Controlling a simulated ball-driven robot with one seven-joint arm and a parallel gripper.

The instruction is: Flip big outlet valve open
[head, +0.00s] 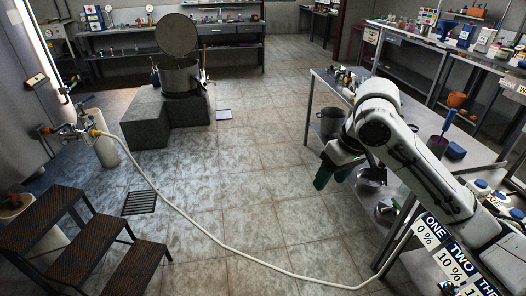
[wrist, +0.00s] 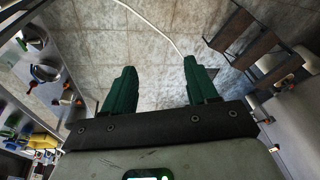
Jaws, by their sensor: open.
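A cluster of valves and fittings (head: 75,132) sticks out at the left wall in the head view, with a red part (head: 46,130) at its left and a pale hose on its right end. I cannot tell which fitting is the big outlet valve, nor how its handle stands. My gripper (head: 335,172) hangs over the floor beside the right-hand table, far from the fittings. In the wrist view its two green fingers (wrist: 160,70) are spread apart with only floor between them.
The pale hose (head: 215,240) lies in a curve across the floor. Dark steps (head: 90,240) stand at the lower left. A grey block (head: 145,120) carries an open pot (head: 180,76). A metal table (head: 325,77) with items is at right.

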